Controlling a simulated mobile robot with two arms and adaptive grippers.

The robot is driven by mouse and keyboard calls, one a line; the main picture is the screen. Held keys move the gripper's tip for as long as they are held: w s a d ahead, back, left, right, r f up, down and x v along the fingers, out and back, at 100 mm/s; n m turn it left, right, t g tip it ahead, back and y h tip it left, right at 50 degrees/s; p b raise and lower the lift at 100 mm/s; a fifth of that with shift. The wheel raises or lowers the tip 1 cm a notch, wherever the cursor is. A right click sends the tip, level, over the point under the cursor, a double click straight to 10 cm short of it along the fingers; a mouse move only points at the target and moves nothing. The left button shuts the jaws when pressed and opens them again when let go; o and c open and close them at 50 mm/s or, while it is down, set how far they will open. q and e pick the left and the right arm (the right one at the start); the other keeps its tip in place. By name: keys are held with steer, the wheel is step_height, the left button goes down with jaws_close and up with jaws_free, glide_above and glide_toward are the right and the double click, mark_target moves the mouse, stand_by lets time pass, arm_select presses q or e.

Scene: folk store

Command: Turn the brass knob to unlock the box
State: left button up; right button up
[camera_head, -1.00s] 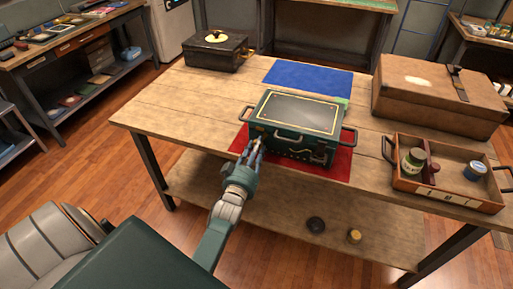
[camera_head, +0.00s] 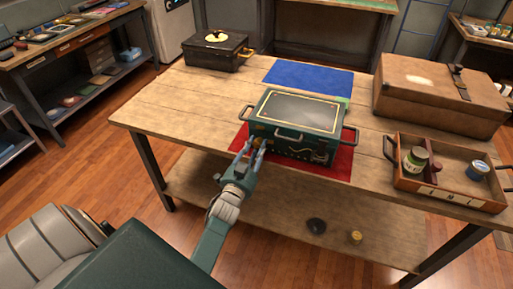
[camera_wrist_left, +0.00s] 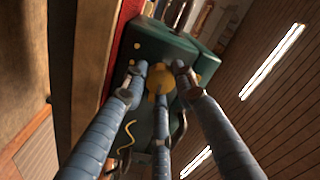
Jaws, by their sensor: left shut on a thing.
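The dark green box (camera_head: 298,112) stands on a red mat (camera_head: 340,171) on the wooden table, lid down, with a gold line around its dark top and handles on its ends. My left gripper (camera_head: 252,147) is at the lower left of the box's front face. In the left wrist view its blue fingers close around the round brass knob (camera_wrist_left: 160,77), with a finger on either side and one in front partly hiding it. A curved dark handle and a yellow wavy line show beside the knob on the green face. My right gripper is not in view.
A blue mat (camera_head: 308,78) lies behind the box. A brown case (camera_head: 435,98) and an open wooden tray (camera_head: 447,190) with jars stand to the right. A dark box with a gold disc (camera_head: 216,52) is at the back left. The table's left part is clear.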

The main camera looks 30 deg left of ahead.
arm_select(q)
steer(key=shift+f+m, duration=0.15)
steer(key=shift+m, duration=0.85)
steer(key=o, duration=1.2)
steer(key=shift+c, duration=0.2)
steer(key=v, duration=1.2)
